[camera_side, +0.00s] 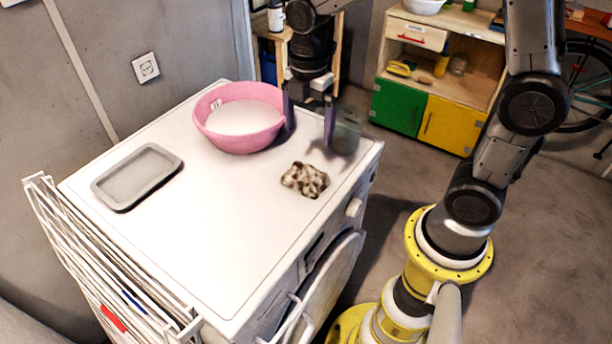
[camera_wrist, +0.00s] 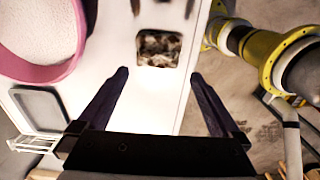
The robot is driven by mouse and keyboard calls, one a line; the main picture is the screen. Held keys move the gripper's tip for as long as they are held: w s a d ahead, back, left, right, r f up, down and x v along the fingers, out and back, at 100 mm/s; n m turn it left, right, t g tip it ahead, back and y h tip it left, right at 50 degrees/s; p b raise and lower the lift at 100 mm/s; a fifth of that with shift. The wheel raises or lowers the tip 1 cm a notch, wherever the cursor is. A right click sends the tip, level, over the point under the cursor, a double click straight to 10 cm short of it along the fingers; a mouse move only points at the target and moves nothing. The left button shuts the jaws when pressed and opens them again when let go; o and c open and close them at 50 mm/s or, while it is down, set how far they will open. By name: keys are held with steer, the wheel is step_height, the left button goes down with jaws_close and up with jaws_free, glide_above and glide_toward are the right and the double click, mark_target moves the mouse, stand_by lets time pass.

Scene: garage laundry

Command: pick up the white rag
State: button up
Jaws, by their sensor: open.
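A crumpled, cloth-like lump (camera_side: 305,180), mottled off-white and brown, lies on the white machine top near its front right edge. In the wrist view the mottled lump (camera_wrist: 158,48) shows beyond the fingertips, with a dark border around it. No plain white rag can be made out for certain. My gripper (camera_side: 309,138) is above the machine top, between the pink basin and a grey-green container. In the wrist view my gripper (camera_wrist: 160,75) has its fingers wide apart with nothing between them.
The pink basin (camera_side: 205,124), pale inside, stands close to the left finger. The grey-green container (camera_side: 346,132) is beside the right finger. A grey tray (camera_side: 108,191) lies at the left. A wire rack (camera_side: 90,265) hangs along the left side. The middle of the white top (camera_side: 215,215) is clear.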

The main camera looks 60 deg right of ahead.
mark_target(306, 166)
steer(key=f, duration=1)
steer(key=shift+w+a, duration=0.15)
steer(key=shift+a, duration=0.1)
steer(key=shift+r, duration=0.1)
steer(key=shift+c, duration=0.2)
steer(key=c, duration=1.1)
steer(key=shift+o, duration=0.2)
steer(key=shift+r, duration=0.1)
